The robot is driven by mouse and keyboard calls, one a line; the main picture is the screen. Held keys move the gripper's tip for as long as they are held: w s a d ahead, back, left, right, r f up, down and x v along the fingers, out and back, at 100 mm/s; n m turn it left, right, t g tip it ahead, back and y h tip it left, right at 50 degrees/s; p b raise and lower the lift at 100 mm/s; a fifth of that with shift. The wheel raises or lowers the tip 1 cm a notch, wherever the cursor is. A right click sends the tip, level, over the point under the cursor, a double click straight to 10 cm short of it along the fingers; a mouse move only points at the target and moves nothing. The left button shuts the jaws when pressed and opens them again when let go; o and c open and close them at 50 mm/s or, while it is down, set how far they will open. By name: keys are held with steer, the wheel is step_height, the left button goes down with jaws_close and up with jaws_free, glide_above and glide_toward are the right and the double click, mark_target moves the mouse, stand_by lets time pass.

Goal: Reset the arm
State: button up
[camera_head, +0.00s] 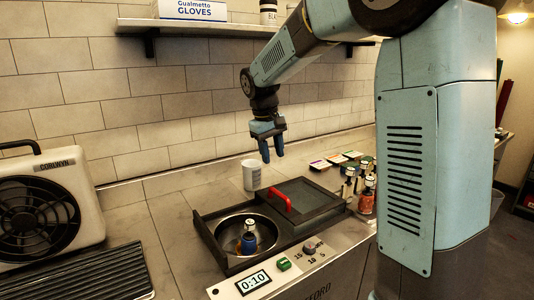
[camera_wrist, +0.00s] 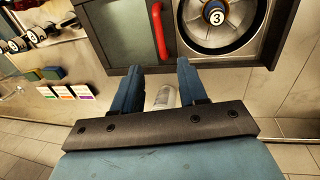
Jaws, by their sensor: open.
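My gripper (camera_head: 272,150) hangs from my arm with its blue fingers pointing down, above the counter near the back wall. In the wrist view its two fingers (camera_wrist: 160,92) are apart with nothing held between them. A white cup (camera_head: 251,175) stands on the counter below and a little left of it; it also shows between and beyond the fingers in the wrist view (camera_wrist: 166,97). The black-framed machine has a dark lid with a red handle (camera_head: 281,199).
The machine's front panel has a display reading 0:10 (camera_head: 253,281) and a green button (camera_head: 283,264). Several similar bottles (camera_head: 367,190) stand to its right, with small coloured cards (camera_head: 337,159) behind. A fan unit (camera_head: 45,210) is at left. A shelf (camera_head: 200,27) holds a gloves box above.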

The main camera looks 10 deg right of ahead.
steer(key=s+d+r+m+t+y, duration=0.1)
steer(key=s+d+r, duration=0.15)
steer(key=s, duration=0.45)
steer(key=s+d+r+m+t, duration=0.1)
steer(key=s+d+r, duration=0.15)
steer(key=s, duration=0.55)
steer(key=s+d+f+m+t, duration=0.1)
steer(key=s, duration=0.6)
steer(key=s+d+f+m+t+y, duration=0.1)
steer(key=s+d+f, duration=0.1)
steer(key=s, duration=0.5)
steer(key=shift+s+m+t, duration=0.15)
steer(key=shift+m+t, duration=0.15)
steer(key=shift+t, duration=0.1)
steer(key=shift+d, duration=0.1)
